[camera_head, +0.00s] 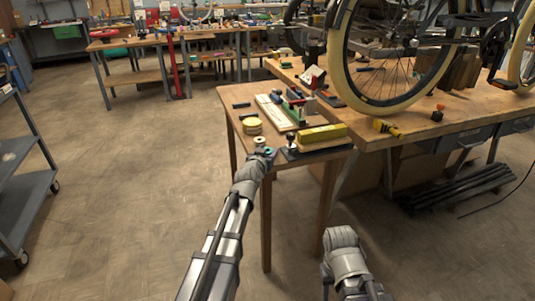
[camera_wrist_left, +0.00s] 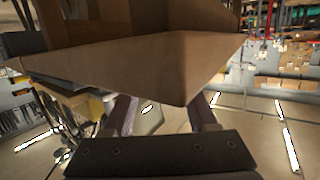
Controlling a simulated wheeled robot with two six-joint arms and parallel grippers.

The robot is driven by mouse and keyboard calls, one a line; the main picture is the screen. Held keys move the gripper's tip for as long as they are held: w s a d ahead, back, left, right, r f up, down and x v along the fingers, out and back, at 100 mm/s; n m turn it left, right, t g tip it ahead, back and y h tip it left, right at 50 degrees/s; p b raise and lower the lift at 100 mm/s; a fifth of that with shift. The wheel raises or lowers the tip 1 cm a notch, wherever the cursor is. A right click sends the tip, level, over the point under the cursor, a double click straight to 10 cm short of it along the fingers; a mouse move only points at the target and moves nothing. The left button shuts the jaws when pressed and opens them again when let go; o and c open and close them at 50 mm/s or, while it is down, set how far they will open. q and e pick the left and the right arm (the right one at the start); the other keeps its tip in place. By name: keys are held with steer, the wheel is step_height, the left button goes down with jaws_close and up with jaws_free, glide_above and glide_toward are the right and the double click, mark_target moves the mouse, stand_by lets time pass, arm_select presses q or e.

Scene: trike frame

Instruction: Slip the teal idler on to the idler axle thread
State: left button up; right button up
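My left gripper (camera_head: 267,153) is at the near left corner of the small wooden table. A small teal piece, which looks like the teal idler (camera_head: 269,151), shows at its tip, too small to tell whether it is gripped. In the left wrist view the two fingers (camera_wrist_left: 163,117) stand apart; a brown wooden corner (camera_wrist_left: 180,80) hides their tips and whatever is between them. A dark fixture with a black-knobbed post (camera_head: 291,140) stands just right of the gripper; I cannot make out the axle thread. Of my right arm only grey links show, with no clear fingers.
A yellow block (camera_head: 322,133) lies on the table right of the post. A cream spool (camera_head: 259,142) and yellow discs (camera_head: 252,125) sit left and behind. A bicycle wheel (camera_head: 385,60) stands over the larger bench.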

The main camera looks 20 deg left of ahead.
arm_select(q)
jaws_close()
steer(key=shift+r, duration=0.2)
arm_select(e)
steer(key=shift+r, duration=0.2)
